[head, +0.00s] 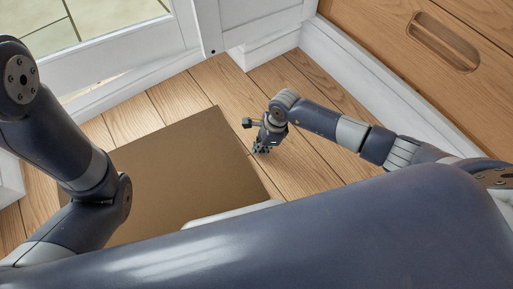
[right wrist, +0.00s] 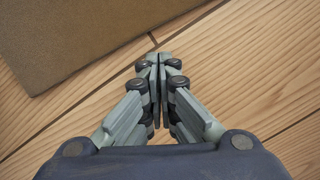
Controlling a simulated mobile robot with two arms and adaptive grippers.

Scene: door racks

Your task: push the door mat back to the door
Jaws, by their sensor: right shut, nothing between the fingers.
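The door mat (head: 190,170) is a flat brown rectangle lying on the wooden floor in the head view, turned at an angle to the door. The white door (head: 120,45) with a glass pane stands beyond it at the upper left, with bare floor between them. My right gripper (head: 262,148) points down at the floor just right of the mat's right edge. In the right wrist view my right gripper (right wrist: 158,58) is shut and empty over bare planks, and the mat (right wrist: 70,35) fills the upper left, apart from the fingertips. My left arm covers the mat's left part; its gripper is out of view.
A wooden drawer front (head: 440,50) with a slot handle and a white plinth (head: 385,90) bound the floor on the right. A white frame corner (head: 245,30) stands at the top. Bare planks (head: 310,75) lie between mat and plinth.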

